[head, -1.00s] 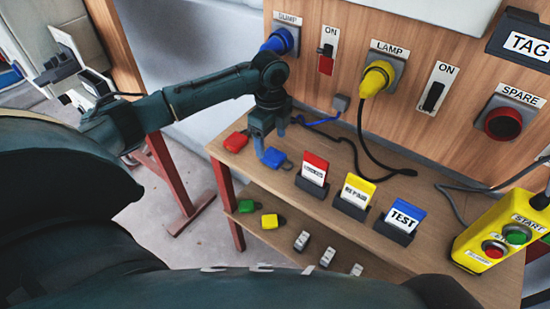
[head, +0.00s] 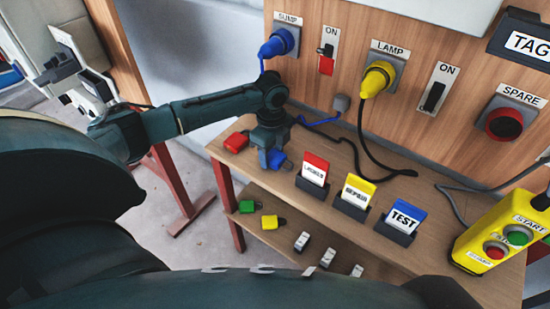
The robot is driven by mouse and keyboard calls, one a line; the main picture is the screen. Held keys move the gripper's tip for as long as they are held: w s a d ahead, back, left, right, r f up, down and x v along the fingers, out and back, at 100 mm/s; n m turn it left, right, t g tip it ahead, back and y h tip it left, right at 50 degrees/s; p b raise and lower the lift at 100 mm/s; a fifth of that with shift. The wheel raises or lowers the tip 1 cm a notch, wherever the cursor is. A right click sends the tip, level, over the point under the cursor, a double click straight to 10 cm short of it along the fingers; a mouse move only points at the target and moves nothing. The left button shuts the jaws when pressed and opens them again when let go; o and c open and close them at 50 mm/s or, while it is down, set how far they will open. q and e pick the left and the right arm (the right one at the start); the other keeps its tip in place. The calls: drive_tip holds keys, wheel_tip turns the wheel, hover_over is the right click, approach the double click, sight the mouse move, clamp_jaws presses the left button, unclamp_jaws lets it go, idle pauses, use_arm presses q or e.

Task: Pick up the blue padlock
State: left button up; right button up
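The blue padlock (head: 281,162) lies on the upper shelf of the wooden bench, between the red padlock (head: 236,142) and the card holders. My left gripper (head: 269,157) points down right at the blue padlock and covers its left part. A finger is in front of the padlock, and I cannot tell whether the fingers touch it or have closed on it. My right gripper is not in view.
Red, yellow and blue cards (head: 404,218) stand in dark holders to the right. Green (head: 247,206) and yellow (head: 270,222) padlocks lie on the lower shelf. Behind are the blue SUMP plug (head: 275,45), yellow LAMP plug (head: 376,80) and cables.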

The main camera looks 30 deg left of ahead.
use_arm(q)
drive_tip(key=c, duration=0.7)
drive_tip(key=shift+r, duration=0.1)
